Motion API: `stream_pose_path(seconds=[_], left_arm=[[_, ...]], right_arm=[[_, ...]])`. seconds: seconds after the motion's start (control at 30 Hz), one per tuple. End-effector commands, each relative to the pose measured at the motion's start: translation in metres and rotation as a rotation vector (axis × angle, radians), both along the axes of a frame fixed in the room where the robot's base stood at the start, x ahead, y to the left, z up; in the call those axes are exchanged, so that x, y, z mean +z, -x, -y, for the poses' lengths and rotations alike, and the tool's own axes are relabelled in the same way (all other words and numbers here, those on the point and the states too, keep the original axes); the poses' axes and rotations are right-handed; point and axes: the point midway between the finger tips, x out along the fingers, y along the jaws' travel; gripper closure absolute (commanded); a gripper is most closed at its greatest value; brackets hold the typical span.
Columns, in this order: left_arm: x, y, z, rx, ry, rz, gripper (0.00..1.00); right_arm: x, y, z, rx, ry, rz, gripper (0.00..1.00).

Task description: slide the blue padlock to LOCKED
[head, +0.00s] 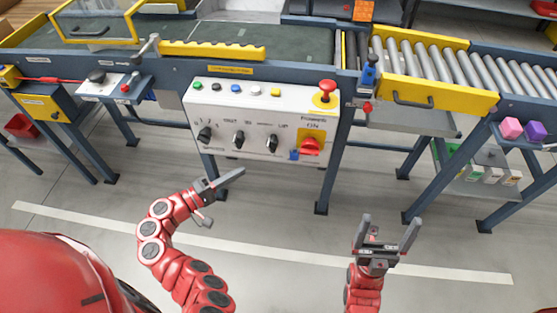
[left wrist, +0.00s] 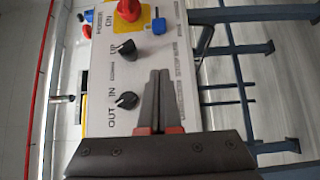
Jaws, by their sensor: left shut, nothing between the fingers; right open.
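The small blue padlock (head: 294,155) sits on the lower right of the white control panel (head: 225,115), at the lower left of the red rotary switch (head: 310,146) on its yellow plate. In the left wrist view the padlock (left wrist: 158,26) shows beside the red switch (left wrist: 129,9), near the top edge. Whether it touches the switch I cannot tell. My left gripper (head: 240,173) is shut and empty, below the panel in the head view and apart from the padlock. Its closed fingers (left wrist: 159,74) point along the panel. My right gripper (head: 392,218) is open and empty, low at the right.
The panel also has black knobs (head: 238,138), a row of buttons and a red mushroom button (head: 326,87). A roller conveyor with a yellow gate (head: 435,95) stands right of it. Blue legs (head: 329,170) stand below. The floor in front is clear.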

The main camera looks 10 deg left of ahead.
Motion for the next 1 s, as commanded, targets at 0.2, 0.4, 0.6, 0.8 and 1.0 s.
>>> stream_pose_path(seconds=[0.2,0.4,0.6,0.8,1.0], left_arm=[[0.000,-0.001,0.000,0.002,-0.001,-0.002,1.00],[-0.001,-0.012,0.012,-0.001,0.000,-0.003,1.00],[0.000,-0.039,0.041,-0.005,0.000,-0.001,1.00],[-0.001,-0.070,0.071,-0.002,0.000,-0.004,1.00],[-0.001,-0.071,0.099,0.000,-0.001,-0.004,1.00]], right_arm=[[0.000,0.000,0.000,0.000,0.000,0.000,0.05],[-0.001,0.000,0.000,0.000,0.000,0.000,0.05],[-0.002,0.000,0.000,0.000,0.000,0.000,0.05],[-0.004,0.000,0.000,0.000,0.000,0.000,0.05],[-0.003,0.000,0.000,0.000,0.000,0.000,0.05]])
